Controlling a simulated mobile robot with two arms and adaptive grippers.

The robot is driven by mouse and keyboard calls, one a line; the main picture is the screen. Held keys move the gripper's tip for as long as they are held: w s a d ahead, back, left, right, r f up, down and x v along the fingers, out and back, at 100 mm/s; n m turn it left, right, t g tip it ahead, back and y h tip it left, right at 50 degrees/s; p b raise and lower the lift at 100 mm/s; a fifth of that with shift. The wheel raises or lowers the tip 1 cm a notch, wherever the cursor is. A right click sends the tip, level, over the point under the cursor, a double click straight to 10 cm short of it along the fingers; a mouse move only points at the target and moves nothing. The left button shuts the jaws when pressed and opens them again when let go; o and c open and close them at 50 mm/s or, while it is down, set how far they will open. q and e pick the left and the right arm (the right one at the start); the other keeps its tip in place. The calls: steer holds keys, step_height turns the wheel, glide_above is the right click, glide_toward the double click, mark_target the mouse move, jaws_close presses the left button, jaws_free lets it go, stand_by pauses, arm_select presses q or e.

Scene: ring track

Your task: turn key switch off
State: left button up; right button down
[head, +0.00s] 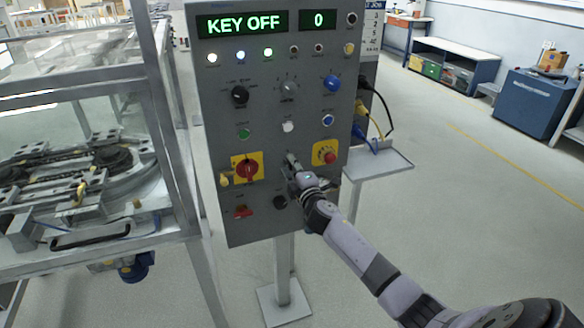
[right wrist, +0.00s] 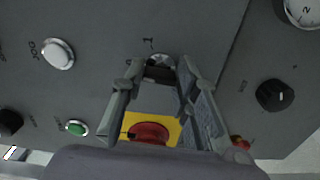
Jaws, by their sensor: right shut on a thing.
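The grey control panel (head: 222,110) stands upright on a post, and its green display (head: 243,23) reads "KEY OFF", with "0" on the smaller display (head: 319,19). My right gripper (head: 293,163) is at the key switch in the panel's lower middle and largely covers it. In the right wrist view the key switch (right wrist: 160,62) shows a round metal rim with a "1" mark above it. The right gripper's fingers (right wrist: 159,78) are closed around the key there. The key's exact angle is hard to see. My left gripper is not in view.
A red control on a yellow plate (head: 248,167) lies left of my gripper, and a red emergency button (head: 330,157) right of it. A white button (head: 288,127) is just above. A glazed machine frame (head: 160,110) stands left; a small shelf (head: 385,163) is right of the panel.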

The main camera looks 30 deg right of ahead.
steer(key=shift+n, duration=0.5)
steer(key=c, duration=1.2)
jaws_free()
steer(key=shift+c, duration=0.2)
steer(key=shift+s, duration=0.1)
steer(key=v, duration=1.1)
steer(key=shift+s, duration=0.4)
steer(key=shift+f, duration=0.2)
